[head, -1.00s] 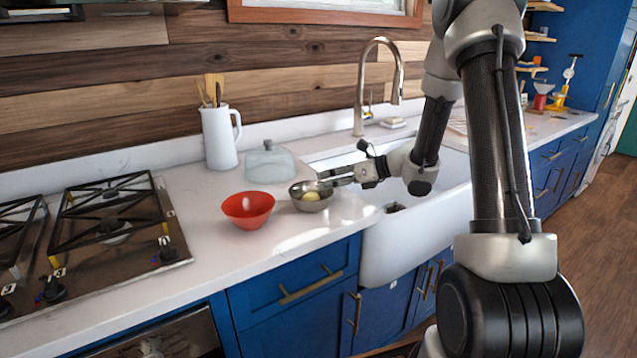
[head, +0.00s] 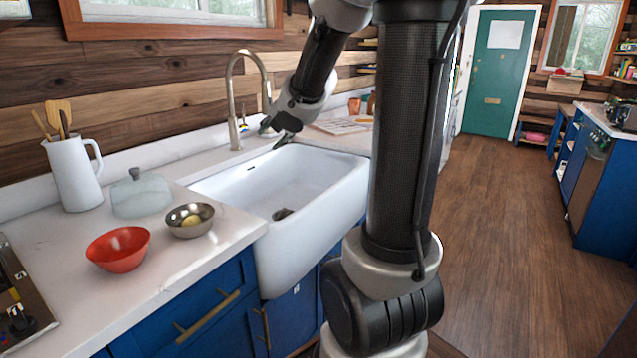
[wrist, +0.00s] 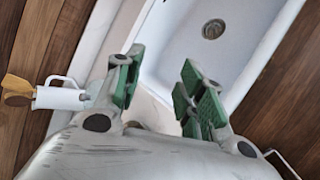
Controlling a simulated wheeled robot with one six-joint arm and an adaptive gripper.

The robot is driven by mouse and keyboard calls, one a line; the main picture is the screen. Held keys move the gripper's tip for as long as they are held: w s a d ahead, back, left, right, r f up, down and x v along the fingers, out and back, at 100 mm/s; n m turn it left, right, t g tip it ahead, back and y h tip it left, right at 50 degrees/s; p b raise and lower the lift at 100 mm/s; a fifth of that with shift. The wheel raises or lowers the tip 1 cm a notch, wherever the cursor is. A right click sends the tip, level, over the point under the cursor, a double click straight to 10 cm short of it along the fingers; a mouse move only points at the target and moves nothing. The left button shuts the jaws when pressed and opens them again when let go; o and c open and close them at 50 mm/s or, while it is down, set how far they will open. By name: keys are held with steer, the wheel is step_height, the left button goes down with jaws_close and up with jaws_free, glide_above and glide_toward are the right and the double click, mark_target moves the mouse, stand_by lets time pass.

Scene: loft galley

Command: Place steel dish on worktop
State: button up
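The steel dish (head: 190,221) stands upright on the white worktop (head: 190,285), left of the sink, with a yellow item (head: 192,221) in it. My gripper (head: 273,136) is in the air near the back of the sink by the tap, up and to the right of the dish and apart from it. In the wrist view my gripper (wrist: 162,88) has its green-padded fingers spread with nothing between them.
A red bowl (head: 118,250) sits just left of the dish. A glass lidded dish (head: 141,197) and a white jug (head: 72,175) with wooden utensils stand behind. The tap (head: 235,100) rises behind the white sink (head: 305,170). Worktop in front of the bowls is clear.

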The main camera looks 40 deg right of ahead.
steer(key=s+a+f+m+g, duration=0.1)
steer(key=s+a+m+g, duration=0.2)
steer(key=s+m, duration=0.8)
steer(key=s+a+m+g+y, duration=0.1)
steer(key=s+a+m+g, duration=0.2)
steer(key=s+m, duration=0.8)
steer(key=s+a, duration=0.1)
steer(key=s, duration=0.6)
steer(key=shift+a+f+m, duration=0.35)
steer(key=shift+f+m, duration=0.05)
